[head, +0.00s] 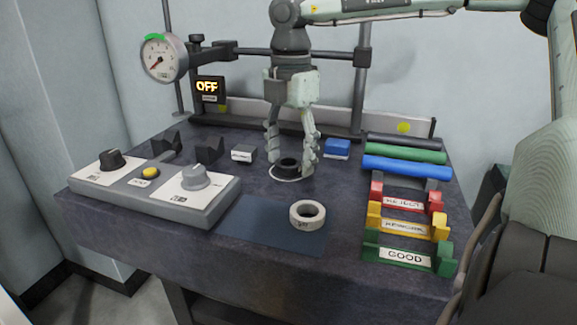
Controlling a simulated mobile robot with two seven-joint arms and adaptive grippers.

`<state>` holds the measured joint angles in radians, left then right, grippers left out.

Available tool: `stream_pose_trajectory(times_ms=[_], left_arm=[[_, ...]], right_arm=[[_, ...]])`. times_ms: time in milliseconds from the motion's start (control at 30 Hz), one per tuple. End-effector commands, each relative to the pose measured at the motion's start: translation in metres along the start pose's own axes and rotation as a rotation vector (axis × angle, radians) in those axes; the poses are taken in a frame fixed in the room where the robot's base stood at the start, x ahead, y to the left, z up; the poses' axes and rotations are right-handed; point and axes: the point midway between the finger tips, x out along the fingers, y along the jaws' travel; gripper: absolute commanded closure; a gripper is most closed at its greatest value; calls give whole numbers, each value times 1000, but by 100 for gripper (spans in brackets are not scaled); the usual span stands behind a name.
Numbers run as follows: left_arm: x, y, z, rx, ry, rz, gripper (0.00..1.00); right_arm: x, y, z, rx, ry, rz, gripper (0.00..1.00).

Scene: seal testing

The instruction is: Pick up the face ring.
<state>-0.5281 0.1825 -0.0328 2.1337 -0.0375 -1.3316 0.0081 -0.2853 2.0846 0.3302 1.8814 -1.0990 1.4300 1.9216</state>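A short black ring (289,165) sits on a round white-rimmed seat (287,178) on the dark table. A wider white ring (307,216) with a small printed mark lies on the blue mat (258,227), nearer the front; I cannot tell from its lettering which ring is the face ring. My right gripper (291,158) points down over the black ring. Its fingers are apart, one on each side of this ring. Whether they touch it is too small to tell. My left gripper is not in view.
A control box (153,211) with two knobs stands at left, near an OFF display (208,88) and a gauge (161,58). A blue block (337,148) is close behind the gripper.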

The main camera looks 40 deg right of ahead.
Motion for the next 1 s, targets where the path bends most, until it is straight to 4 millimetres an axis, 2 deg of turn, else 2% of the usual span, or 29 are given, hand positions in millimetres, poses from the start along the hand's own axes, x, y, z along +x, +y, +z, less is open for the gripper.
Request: stream_pose_trajectory(times_ms=[33,300,333,667,767,933,1000], left_arm=[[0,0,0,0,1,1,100],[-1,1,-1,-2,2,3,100],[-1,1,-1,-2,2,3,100],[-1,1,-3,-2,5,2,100],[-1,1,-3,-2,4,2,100],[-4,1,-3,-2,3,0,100],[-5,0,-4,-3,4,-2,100]], right_arm=[[0,0,0,0,0,0,50],[0,0,0,0,0,0,83],[0,0,0,0,0,0,85],[-5,0,0,0,-1,1,85],[-14,1,0,-1,-3,2,85],[-45,1,0,0,-4,4,85],[-52,2,-18,-5,-7,1,85]])
